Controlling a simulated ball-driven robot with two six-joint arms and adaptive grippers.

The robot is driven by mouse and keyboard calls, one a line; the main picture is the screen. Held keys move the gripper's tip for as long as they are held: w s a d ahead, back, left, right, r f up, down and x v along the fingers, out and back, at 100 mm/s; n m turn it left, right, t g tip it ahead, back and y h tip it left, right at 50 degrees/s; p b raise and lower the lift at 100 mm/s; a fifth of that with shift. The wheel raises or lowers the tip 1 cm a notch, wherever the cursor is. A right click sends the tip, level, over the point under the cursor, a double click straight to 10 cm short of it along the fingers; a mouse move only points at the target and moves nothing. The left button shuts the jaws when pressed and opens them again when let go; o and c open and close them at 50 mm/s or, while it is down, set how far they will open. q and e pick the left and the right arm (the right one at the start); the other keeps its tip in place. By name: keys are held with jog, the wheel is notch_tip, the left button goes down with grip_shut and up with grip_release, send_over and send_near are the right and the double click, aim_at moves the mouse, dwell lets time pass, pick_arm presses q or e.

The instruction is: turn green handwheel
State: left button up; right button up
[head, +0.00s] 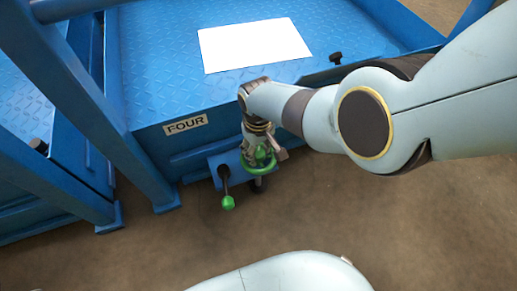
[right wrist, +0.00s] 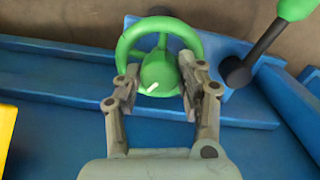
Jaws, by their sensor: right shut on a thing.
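The green handwheel (head: 259,162) sits on a blue bracket at the front of the blue machine, below the FOUR label. In the right wrist view the handwheel (right wrist: 160,68) shows its ring, a green hub and a small white mark on the hub. My right gripper (right wrist: 161,82) is shut on the handwheel, one finger on each side of the hub, at the near part of the wheel. In the head view my right gripper (head: 260,146) comes down over the wheel and partly hides it. My left gripper is not in view.
A lever with a green knob (head: 228,202) hangs just left of the wheel; its knob (right wrist: 297,8) also shows in the right wrist view. A white sheet (head: 254,45) lies on the blue deck (head: 165,60). A black knob (head: 335,57) stands near its edge. The brown floor in front is clear.

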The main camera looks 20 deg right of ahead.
aim_at(258, 152)
jog(key=shift+m, duration=0.6)
jog(key=o, duration=1.1)
jog(key=shift+o, duration=0.2)
jog(key=shift+r, duration=3.7)
